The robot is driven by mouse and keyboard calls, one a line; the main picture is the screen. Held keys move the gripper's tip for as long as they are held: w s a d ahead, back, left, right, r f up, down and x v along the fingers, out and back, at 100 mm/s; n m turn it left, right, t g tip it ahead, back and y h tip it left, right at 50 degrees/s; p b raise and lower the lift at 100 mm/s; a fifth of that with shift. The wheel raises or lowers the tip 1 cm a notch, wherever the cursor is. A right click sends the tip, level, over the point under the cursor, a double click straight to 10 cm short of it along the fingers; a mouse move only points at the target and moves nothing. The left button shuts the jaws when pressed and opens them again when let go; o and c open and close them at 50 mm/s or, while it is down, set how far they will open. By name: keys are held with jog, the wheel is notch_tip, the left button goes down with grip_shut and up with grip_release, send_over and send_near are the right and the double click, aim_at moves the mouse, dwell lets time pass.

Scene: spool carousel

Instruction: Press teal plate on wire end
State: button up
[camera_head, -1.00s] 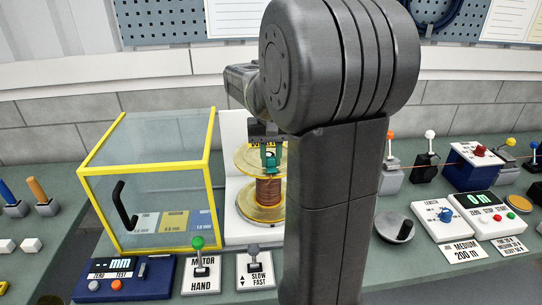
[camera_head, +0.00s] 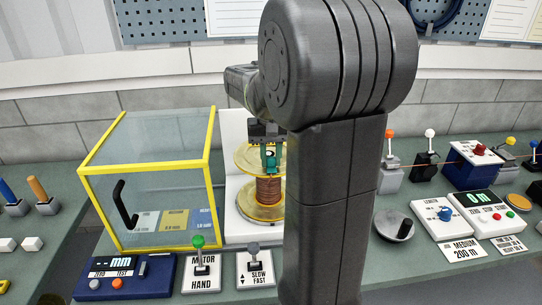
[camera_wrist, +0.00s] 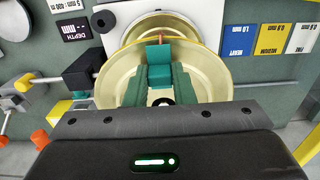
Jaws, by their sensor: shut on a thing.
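The teal plate (camera_wrist: 159,54) shows in the wrist view between the tips of my gripper (camera_wrist: 160,76), whose dark green fingers are shut on it. The plate lies over the yellow flange of the spool (camera_wrist: 215,72). A small reddish bit, perhaps the wire end (camera_wrist: 160,39), shows at the plate's far edge; I cannot tell whether they touch. In the head view the spool (camera_head: 262,207) stands upright with copper wire (camera_head: 268,190) wound on it. My gripper (camera_head: 270,157) is at its upper flange, and my arm hides the spool's right side.
A yellow-framed clear box (camera_head: 150,185) with a black handle stands close left of the spool. Levers marked motor (camera_head: 198,255) and slow/fast (camera_head: 254,262) stand in front.

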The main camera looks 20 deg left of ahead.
jog(key=o, duration=1)
jog(key=shift+o, duration=0.5)
jog(key=o, duration=0.4)
jog(key=shift+r+p, duration=2.05)
jog(key=shift+r, duration=0.9)
grip_shut()
